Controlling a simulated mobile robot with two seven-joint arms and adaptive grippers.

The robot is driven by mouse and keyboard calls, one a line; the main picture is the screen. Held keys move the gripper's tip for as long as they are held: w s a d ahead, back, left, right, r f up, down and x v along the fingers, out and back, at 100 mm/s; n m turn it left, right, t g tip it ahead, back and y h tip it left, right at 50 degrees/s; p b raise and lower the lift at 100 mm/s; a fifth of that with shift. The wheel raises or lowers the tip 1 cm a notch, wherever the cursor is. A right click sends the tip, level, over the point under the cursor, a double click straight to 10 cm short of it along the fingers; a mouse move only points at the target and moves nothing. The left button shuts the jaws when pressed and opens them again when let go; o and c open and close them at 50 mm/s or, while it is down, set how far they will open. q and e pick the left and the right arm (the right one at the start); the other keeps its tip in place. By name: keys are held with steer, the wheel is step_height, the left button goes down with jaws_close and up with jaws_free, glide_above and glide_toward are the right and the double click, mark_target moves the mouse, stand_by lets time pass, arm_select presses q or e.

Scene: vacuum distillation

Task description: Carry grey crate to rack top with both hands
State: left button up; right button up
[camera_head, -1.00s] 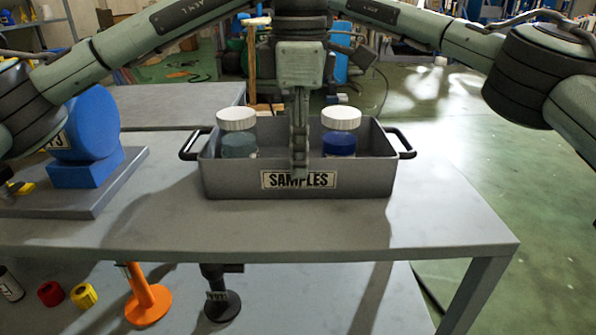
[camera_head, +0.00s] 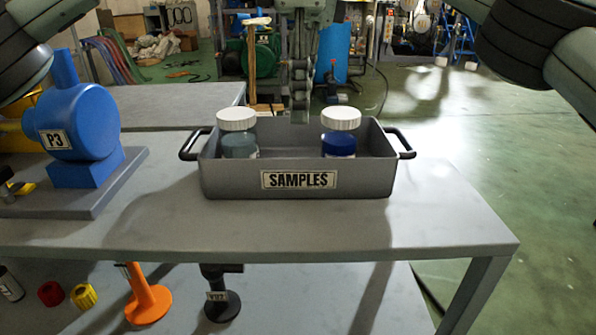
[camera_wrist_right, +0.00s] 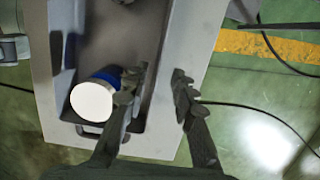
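The grey crate (camera_head: 228,180), labelled SAMPLES, stands level on the table with a black handle at each end. A white-lidded jar with grey-blue contents (camera_head: 238,142) and a white-lidded blue jar (camera_head: 341,133) stand inside. In the right wrist view my right gripper (camera_wrist_right: 155,88) is open and empty, beside the crate's long wall and near the blue jar's lid (camera_wrist_right: 92,101). The rack top cannot be identified.
A blue pump marked P3 (camera_head: 84,125) stands on a grey plate to the crate's left. The table (camera_head: 430,225) is clear to the crate's right, up to its edge. Below, a shelf holds an orange stand (camera_head: 148,302) and a black stand (camera_head: 222,304).

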steer(key=shift+d+r, duration=0.15)
steer(key=shift+r, duration=0.7)
steer(key=shift+d+r, duration=0.1)
steer(key=shift+r, duration=0.7)
